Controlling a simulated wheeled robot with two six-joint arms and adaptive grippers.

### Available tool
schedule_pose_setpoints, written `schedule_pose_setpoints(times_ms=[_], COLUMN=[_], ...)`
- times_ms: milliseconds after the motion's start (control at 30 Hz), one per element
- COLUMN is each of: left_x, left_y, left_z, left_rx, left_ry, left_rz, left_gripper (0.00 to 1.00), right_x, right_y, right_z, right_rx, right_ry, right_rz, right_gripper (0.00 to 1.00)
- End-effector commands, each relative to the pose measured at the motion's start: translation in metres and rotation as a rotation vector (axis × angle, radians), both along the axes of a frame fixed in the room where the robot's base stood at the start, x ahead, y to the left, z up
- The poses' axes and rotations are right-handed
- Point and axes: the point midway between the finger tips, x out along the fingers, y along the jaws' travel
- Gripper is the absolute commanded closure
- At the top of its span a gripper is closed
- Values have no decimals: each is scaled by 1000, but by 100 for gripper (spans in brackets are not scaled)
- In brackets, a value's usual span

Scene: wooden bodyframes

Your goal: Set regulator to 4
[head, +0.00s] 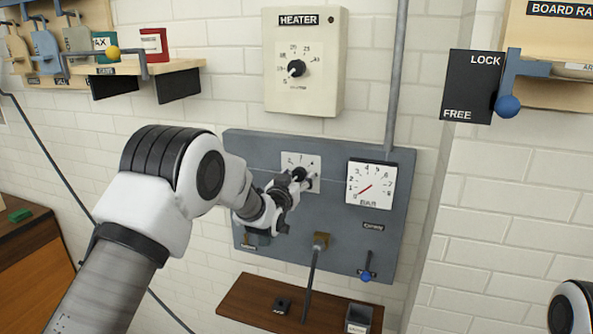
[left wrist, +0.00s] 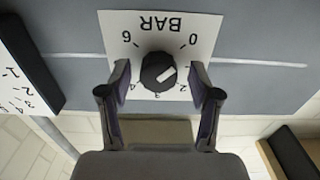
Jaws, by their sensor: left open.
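The regulator is a round black knob (left wrist: 158,72) on a white BAR dial plate (left wrist: 190,28), upside down in the left wrist view. Its white pointer line slants to the upper right there, on the side of the 0. The 6 is at upper left and the 4 at lower left, partly by the finger. My left gripper (left wrist: 160,77) is open, one finger on each side of the knob, with small gaps showing. In the head view my left gripper (head: 299,177) is at the dial plate (head: 290,160) and partly hides the knob. My right gripper is not in view.
On the grey panel (head: 330,225), a BAR gauge (head: 371,184) right of the regulator has its red needle near 0. A small blue-tipped lever (head: 366,276) is below it. A HEATER box (head: 329,80) hangs above. A wooden shelf (head: 250,305) stands below.

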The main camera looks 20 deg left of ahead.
Motion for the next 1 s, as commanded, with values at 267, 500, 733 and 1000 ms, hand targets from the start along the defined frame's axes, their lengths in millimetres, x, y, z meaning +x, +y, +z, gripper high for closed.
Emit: schedule_pose_setpoints(times_ms=[267,500,733,1000], left_x=[1,1,1,1], left_y=[0,0,0,0], left_z=[-1,-1,-3,-6], left_rx=[0,0,17,128], left_ry=[1,1,0,-4], left_rz=[0,0,0,0], left_gripper=[55,97,97,97], right_x=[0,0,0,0], right_y=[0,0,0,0], right_z=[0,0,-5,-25], right_rx=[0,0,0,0], right_ry=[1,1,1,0], right_rz=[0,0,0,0], right_gripper=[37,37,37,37])
